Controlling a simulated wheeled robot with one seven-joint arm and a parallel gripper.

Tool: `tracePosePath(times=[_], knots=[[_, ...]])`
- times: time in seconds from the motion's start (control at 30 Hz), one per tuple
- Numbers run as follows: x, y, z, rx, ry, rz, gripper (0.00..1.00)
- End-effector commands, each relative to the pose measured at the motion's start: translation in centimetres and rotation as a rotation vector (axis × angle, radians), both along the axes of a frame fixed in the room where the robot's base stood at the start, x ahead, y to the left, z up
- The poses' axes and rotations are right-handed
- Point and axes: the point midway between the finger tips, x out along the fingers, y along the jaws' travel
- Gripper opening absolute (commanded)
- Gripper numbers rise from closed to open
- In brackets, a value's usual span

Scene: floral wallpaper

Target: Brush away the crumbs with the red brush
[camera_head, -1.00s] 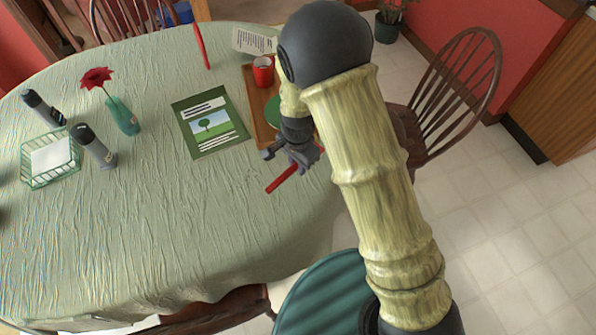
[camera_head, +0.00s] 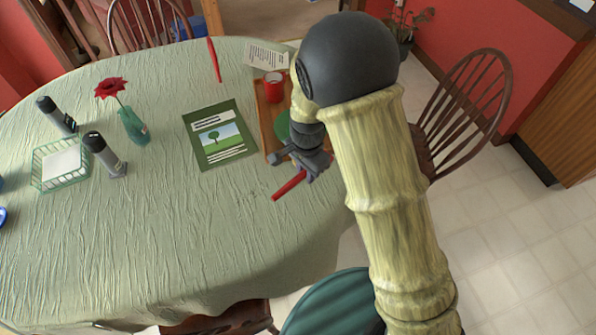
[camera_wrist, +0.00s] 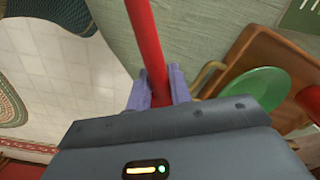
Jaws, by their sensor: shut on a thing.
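My gripper (camera_head: 308,163) is low over the table's right edge, beside the wooden tray. In the wrist view its fingers (camera_wrist: 158,88) are shut on a straight red shaft, the red brush (camera_wrist: 147,42), which runs out of the top of the picture. In the head view the red brush (camera_head: 288,186) slants down and left from the fingers, low over the cloth. I cannot make out bristles or whether its tip touches the cloth. Small dark specks, likely the crumbs (camera_head: 253,193), lie on the cloth just left of the brush tip.
A green booklet (camera_head: 190,135) lies left of the wooden tray (camera_head: 266,118), which holds a red mug (camera_head: 273,86) and a green plate (camera_head: 283,125). Another thin red stick (camera_head: 214,60) lies at the back. A vase, shakers and wire basket stand left. The front cloth (camera_head: 170,240) is clear.

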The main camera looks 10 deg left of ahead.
Motion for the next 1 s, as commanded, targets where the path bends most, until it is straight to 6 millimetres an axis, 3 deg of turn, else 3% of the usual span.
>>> tracePosePath(times=[0.17, 0.27, 0.5, 0.8, 1.0], knots=[[1.1, -1.8, -0.9, -0.007, 0.0, 0.028, 0.03], [2.4, -4.1, -2.2, -0.013, 0.0, 0.075, 0.03], [5.4, -11.9, -6.4, -0.025, 0.005, 0.245, 0.03], [6.6, -21.5, -11.4, -0.01, 0.008, 0.461, 0.03], [6.5, -24.7, -13.2, 0.0, 0.001, 0.553, 0.03]])
